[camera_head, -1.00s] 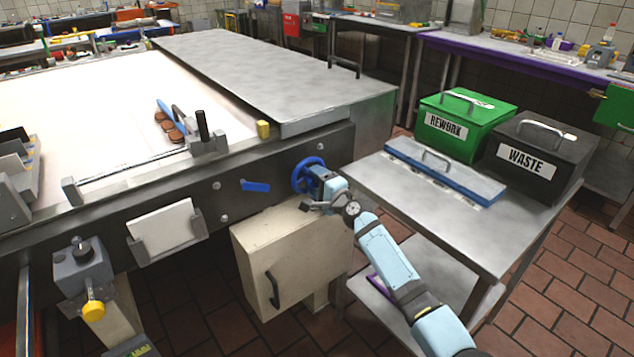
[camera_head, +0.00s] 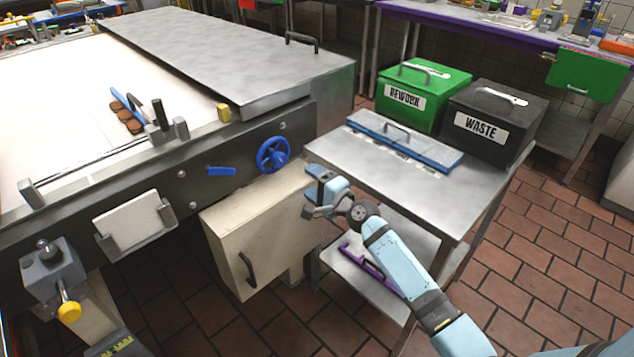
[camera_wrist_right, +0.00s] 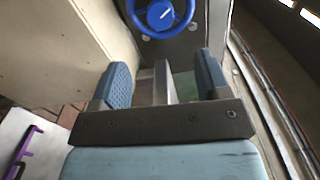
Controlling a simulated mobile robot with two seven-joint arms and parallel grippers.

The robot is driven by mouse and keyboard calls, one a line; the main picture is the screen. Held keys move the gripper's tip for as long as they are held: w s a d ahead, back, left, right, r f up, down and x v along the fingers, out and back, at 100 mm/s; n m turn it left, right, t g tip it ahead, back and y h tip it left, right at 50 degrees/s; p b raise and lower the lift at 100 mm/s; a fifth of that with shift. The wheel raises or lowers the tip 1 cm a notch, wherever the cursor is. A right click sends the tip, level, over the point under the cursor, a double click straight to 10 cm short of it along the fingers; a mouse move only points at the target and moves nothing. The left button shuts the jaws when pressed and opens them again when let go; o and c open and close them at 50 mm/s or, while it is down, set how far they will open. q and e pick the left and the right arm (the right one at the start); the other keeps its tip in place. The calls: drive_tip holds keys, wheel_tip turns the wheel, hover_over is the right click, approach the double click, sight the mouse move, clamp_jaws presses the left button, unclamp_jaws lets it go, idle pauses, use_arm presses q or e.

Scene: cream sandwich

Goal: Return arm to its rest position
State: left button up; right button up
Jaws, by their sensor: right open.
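My right gripper (camera_head: 318,193) is open and empty in the head view. It hangs in front of the side cart, below and to the right of the blue handwheel (camera_head: 273,155) on the machine's side. In the right wrist view my right gripper (camera_wrist_right: 165,85) shows two blue pads spread apart with nothing between them. The handwheel (camera_wrist_right: 160,15) lies ahead of the pads, clear of them. My right arm reaches in from the lower right. My left gripper is not seen.
A beige cabinet (camera_head: 225,245) hangs left of the gripper. Tiled floor (camera_head: 560,250) is open at right.

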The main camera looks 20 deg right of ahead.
drive_tip(key=shift+s+d, duration=0.25)
drive_tip(key=shift+s, duration=0.45)
